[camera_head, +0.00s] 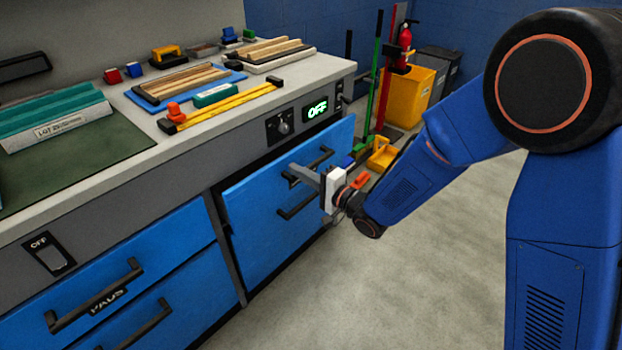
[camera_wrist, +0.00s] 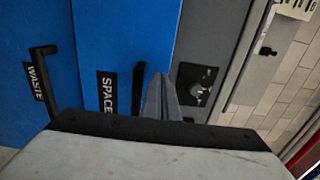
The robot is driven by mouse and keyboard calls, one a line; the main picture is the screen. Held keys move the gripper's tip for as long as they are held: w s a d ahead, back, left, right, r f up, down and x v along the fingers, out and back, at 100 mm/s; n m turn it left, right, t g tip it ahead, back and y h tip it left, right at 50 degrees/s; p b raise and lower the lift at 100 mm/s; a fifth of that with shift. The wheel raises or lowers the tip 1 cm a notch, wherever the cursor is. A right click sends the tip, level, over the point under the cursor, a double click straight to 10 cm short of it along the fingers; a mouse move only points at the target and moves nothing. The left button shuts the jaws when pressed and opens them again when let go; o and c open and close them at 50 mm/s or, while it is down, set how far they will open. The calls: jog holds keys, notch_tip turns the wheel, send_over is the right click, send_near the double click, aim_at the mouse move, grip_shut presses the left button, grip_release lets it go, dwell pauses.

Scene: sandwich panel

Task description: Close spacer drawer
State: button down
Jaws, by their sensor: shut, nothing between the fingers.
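The spacer drawer (camera_head: 262,185) is the upper blue front in the right-hand cabinet, below the grey switch panel. In the wrist view, its blue front (camera_wrist: 120,30) carries a partly hidden "SPACE…" label and a black bar handle (camera_wrist: 138,88). Its top edge stands somewhat forward of the grey panel; how far it is out is hard to tell. My gripper (camera_head: 294,177) is shut and empty, with its fingers pointing at the front near the handle. In the wrist view, the closed fingers (camera_wrist: 160,82) lie just beside the handle. Whether they touch the front cannot be told.
The waste drawer (camera_wrist: 37,82) is below the spacer drawer. The worktop (camera_head: 200,148) holds wooden strips and a yellow level. Brooms, a yellow bin (camera_head: 408,97) and an extinguisher stand behind. The floor in front is clear.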

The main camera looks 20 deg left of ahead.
aim_at(284, 162)
jog(key=shift+x, duration=1.15)
jog(key=x, duration=0.4)
jog(key=shift+a, duration=0.3)
jog(key=shift+w+r, duration=0.1)
jog(key=shift+d, duration=0.1)
